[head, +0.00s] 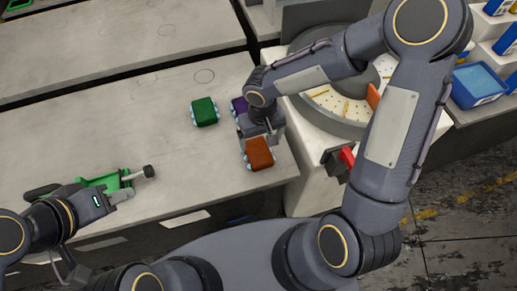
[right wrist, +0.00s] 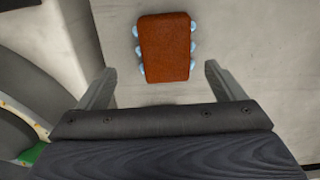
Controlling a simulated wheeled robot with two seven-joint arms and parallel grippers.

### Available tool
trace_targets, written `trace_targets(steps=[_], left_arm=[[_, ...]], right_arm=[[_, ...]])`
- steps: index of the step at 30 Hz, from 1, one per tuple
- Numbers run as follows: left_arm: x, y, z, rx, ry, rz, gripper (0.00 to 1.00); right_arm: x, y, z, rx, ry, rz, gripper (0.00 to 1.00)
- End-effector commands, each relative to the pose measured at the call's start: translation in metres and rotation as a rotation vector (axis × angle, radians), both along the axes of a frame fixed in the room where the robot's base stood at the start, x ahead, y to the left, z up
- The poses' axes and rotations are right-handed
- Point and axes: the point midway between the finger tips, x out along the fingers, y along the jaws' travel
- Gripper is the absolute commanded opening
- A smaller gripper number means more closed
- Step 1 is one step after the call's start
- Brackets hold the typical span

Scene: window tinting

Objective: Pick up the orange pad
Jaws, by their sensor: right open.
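The orange pad (head: 259,153) lies on the grey table near its right edge, with small light-blue nubs along its sides. In the right wrist view the orange pad (right wrist: 165,47) lies just beyond my open fingers. My right gripper (head: 265,137) is right by the pad in the head view; its fingers (right wrist: 158,85) are apart with nothing between them. My left gripper (head: 124,193) is at the lower left, by a green object with a grey rod; whether its jaws are open or shut is unclear.
A green pad (head: 204,111) lies left of my right gripper, and a purple pad (head: 239,104) is partly hidden behind it. A round machine (head: 346,126) stands right of the table. A blue bin (head: 478,85) is at far right. The table's left middle (head: 95,130) is clear.

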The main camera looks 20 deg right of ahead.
Motion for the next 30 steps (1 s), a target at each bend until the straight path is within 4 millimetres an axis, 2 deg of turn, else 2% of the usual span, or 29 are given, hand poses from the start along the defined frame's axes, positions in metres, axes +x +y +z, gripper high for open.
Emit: trace_targets(steps=[11, 18, 27, 30], left_arm=[[0.0, 0.0, 0.006, 0.0, 0.0, 0.0, 0.36], [0.0, 0.0, 0.012, 0.0, 0.0, 0.0, 0.36], [0.0, 0.0, 0.012, 0.0, 0.0, 0.0, 0.36], [0.0, 0.0, 0.012, 0.0, 0.0, 0.0, 0.36]], right_arm=[[0.002, 0.006, -0.041, 0.0, 0.011, 0.004, 0.89], [0.004, 0.007, -0.075, -0.001, 0.009, 0.002, 0.89], [0.005, 0.007, -0.081, 0.001, 0.005, 0.002, 0.89], [0.005, 0.007, -0.081, 0.001, 0.005, 0.003, 0.77]])
